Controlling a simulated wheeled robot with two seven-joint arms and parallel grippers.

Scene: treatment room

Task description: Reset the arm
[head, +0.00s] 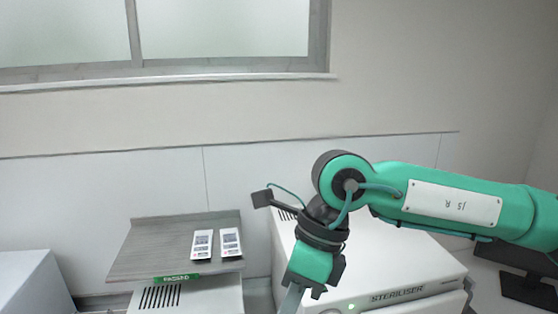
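My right arm, green and grey, comes in from the right, bends at a dark joint and points down. Its gripper (293,299) is at the bottom edge, in front of the steriliser. Only a grey finger part shows and the tips are cut off, so I cannot tell whether it is open or shut. My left arm and gripper are not in view.
A white steriliser (425,272) stands behind and below my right arm. Left of it, a grey board (150,250) with a green label (177,278) holds two white packets (202,244) (231,242). A dark monitor (530,288) is at lower right.

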